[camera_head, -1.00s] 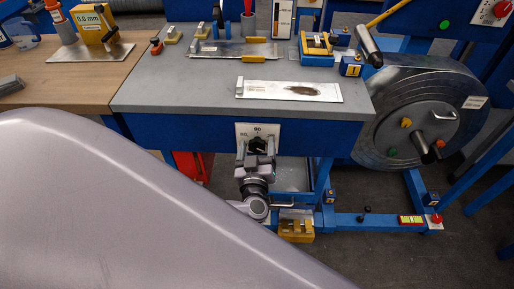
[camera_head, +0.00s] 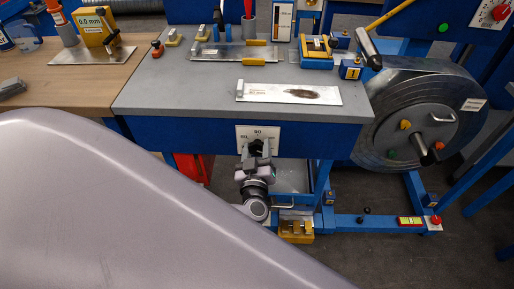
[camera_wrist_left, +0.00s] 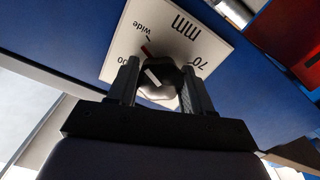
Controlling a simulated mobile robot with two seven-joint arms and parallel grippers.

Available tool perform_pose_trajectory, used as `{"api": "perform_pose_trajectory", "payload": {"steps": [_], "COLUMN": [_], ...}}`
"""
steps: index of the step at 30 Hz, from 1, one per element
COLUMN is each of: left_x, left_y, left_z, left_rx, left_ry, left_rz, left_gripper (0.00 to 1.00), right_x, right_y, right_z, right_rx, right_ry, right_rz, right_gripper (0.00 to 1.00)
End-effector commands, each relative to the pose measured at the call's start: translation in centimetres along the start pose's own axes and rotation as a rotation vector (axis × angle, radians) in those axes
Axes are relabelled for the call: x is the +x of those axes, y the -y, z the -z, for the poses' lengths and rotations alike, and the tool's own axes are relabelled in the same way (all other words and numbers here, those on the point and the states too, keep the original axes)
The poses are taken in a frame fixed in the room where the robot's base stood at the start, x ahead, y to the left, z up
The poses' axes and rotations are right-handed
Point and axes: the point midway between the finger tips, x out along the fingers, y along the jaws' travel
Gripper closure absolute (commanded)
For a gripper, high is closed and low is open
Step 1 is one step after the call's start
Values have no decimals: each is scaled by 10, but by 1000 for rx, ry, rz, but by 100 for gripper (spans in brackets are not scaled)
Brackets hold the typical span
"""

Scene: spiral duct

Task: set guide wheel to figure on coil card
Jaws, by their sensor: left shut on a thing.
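The guide wheel is a black dial knob (camera_head: 256,148) on a white scale plate (camera_head: 243,132) on the bench's blue front. My left gripper (camera_head: 257,154) reaches up to it from below and is shut on it. In the left wrist view the knob (camera_wrist_left: 160,76) sits between the two fingers (camera_wrist_left: 157,88); a white line shows on it, and a red mark is beside it. The plate (camera_wrist_left: 172,40) there reads "mm", "wide" and "70"; another number is partly hidden. A white card (camera_head: 473,103) is on the metal coil (camera_head: 375,135) at right; its figure is too small to read. My right gripper is not in view.
The grey bench top (camera_head: 190,95) holds a metal plate with a dark smear (camera_head: 290,94) and a yellow-blue fixture (camera_head: 317,50). My own pale casing covers the lower left.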

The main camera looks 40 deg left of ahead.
Motion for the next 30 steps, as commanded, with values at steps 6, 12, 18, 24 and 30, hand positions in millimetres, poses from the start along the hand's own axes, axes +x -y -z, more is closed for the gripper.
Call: {"api": "perform_pose_trajectory", "payload": {"steps": [6, 12, 18, 24, 30], "left_x": [-4, -3, -3, -4, -4], "left_y": [0, 0, 0, -1, -2], "left_z": [-4, -5, -6, -6, -6], "left_rx": [-143, -324, -514, -686, -821], "left_ry": [14, 12, 13, 14, 15], "left_rz": [5, 4, 4, 5, 4], "left_gripper": [80, 80, 80, 80, 80], "right_x": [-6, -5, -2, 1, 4], "right_y": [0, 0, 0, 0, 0], "right_z": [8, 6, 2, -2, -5], "right_rx": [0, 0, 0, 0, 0], "right_ry": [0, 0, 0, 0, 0], "right_rz": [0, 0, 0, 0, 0], "right_gripper": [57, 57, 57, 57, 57]}}
